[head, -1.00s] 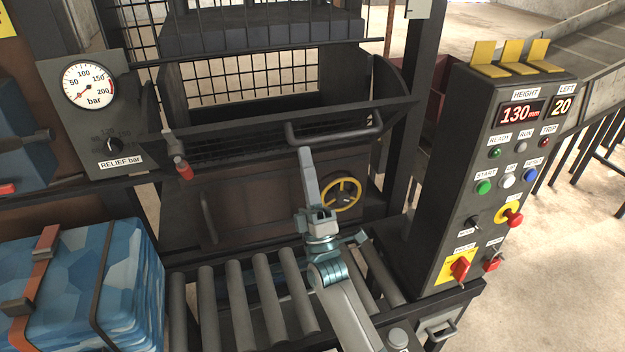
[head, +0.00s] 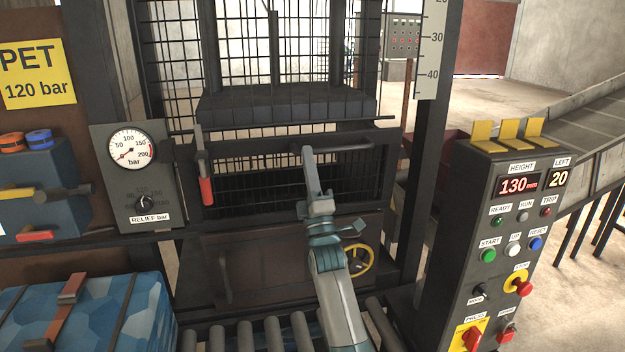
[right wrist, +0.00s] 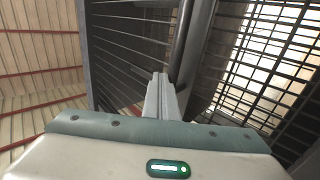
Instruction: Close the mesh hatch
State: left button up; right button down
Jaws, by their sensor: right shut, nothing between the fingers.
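The mesh hatch (head: 260,187) is a dark framed panel of wire mesh low on the front of the press. It stands close to upright in the front opening; I cannot tell whether a gap is left at its top edge. Its bar handle (head: 345,147) runs along the upper part. My right gripper (head: 307,152) is shut and empty, its fingertips at the left part of the handle; contact is unclear. In the right wrist view the shut fingers (right wrist: 160,85) lie beside a dark bar. A lever with a red grip (head: 206,190) hangs at the hatch's left side. My left gripper is out of view.
A control console (head: 490,240) stands at the right. A pressure gauge panel (head: 132,165) is at the left. A roller table (head: 285,335), a blue bale (head: 90,315) and a yellow handwheel (head: 360,260) are below. Open floor lies beyond the console.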

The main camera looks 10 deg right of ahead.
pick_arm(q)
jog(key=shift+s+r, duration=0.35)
pick_arm(e)
jog(key=shift+w+r+g, duration=0.25)
jog(key=shift+w+g, duration=0.25)
jog(key=shift+w, duration=0.45)
jog(key=shift+f, duration=0.15)
